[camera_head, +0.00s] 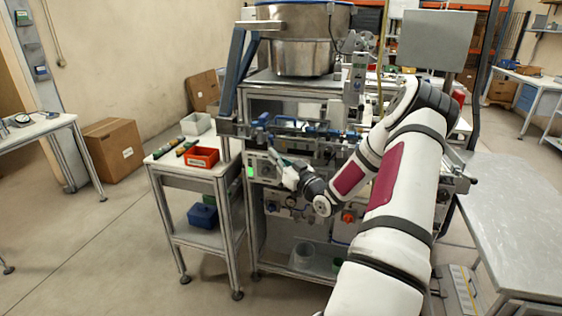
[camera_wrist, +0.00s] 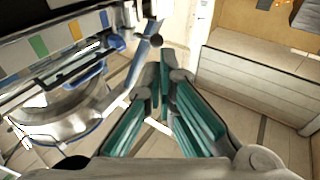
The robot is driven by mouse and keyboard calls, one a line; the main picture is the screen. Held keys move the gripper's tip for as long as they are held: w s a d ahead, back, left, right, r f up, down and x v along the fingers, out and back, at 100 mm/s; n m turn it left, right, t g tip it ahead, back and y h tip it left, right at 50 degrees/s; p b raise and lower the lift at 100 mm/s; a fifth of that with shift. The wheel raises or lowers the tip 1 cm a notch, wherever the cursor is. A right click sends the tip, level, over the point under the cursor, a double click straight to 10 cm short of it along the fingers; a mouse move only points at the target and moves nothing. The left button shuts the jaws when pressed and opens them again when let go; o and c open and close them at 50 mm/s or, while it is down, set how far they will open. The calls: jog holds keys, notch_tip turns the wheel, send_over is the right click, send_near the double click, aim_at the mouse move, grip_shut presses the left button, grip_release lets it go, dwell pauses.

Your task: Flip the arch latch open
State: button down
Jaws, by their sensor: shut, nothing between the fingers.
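My gripper (camera_head: 277,157) is at the front of the machine (camera_head: 257,194), close below its rail with blue parts (camera_head: 312,128). In the wrist view, the green-padded fingers of my gripper (camera_wrist: 166,78) are shut with nothing between them. A black round knob (camera_wrist: 156,40) shows just beyond the fingertips, beside a blue part (camera_wrist: 114,44); a gap appears between knob and fingers. I cannot make out for certain which part is the arch latch, or whether it is open or closed.
A large metal bowl (camera_head: 293,45) stands on top of the machine. A side table (camera_head: 175,160) at the left holds a red bin (camera_head: 202,158) and a white bin (camera_head: 196,124). A grey table (camera_head: 510,210) stands at the right. Floor at the left front is clear.

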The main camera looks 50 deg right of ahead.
aim_at(254, 139)
jog(key=x, duration=0.8)
jog(key=shift+w+d+r, duration=0.1)
jog(key=shift+w, duration=0.2)
jog(key=shift+w, duration=0.1)
jog(key=shift+w+m+h, duration=0.1)
jog(key=shift+m+h, duration=0.3)
jog(key=shift+h, duration=0.3)
